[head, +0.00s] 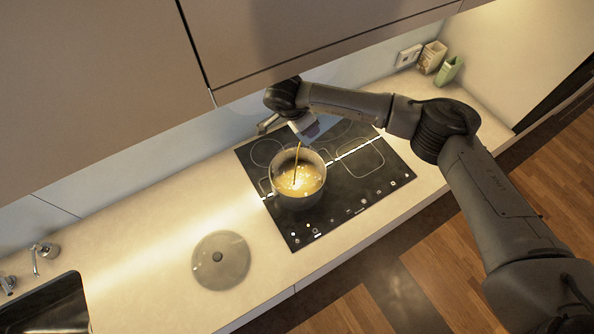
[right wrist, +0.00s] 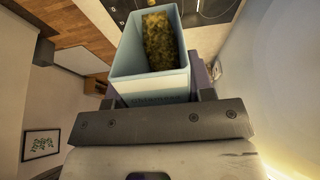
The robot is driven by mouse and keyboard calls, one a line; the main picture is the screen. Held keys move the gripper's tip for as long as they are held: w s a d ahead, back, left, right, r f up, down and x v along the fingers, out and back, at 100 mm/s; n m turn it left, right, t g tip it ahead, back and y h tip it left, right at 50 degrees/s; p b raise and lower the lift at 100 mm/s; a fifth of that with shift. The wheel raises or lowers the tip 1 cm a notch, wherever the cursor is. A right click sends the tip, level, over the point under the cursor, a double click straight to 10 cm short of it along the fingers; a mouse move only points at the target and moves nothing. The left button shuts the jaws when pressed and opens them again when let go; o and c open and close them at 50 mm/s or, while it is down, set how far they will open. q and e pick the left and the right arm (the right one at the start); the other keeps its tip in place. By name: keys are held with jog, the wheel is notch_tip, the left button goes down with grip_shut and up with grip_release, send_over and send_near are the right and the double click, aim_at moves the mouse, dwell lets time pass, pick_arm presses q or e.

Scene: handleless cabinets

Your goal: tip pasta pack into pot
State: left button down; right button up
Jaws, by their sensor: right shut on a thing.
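The pasta pack (right wrist: 150,88) is a pale blue open box with yellow-brown pasta (right wrist: 162,42) inside in the right wrist view. My right gripper (right wrist: 158,98) is shut on it. In the head view the pack (head: 306,128) is small and partly hidden by the gripper, above the far side of the pot. The pot (head: 297,202) stands on the hob with yellowish contents (head: 302,181). A thin yellow-brown streak (head: 296,164) runs from near the pack down into the pot; I cannot tell if it is falling pasta or a utensil. My left gripper is not in view.
A black hob (head: 345,208) is set in the pale counter. A round lid (head: 220,260) lies left of it. A sink (head: 45,310) is at far left. Two small containers (head: 432,57) (head: 449,70) stand at the back right. Upper cabinets (head: 300,40) overhang the counter.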

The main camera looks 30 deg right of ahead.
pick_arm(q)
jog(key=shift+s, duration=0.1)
pick_arm(e)
jog(key=shift+a+h, duration=0.2)
jog(key=shift+h, duration=0.1)
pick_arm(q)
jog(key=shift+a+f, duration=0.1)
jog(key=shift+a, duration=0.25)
pick_arm(e)
jog(key=shift+a+h, duration=0.25)
jog(key=shift+h, duration=0.15)
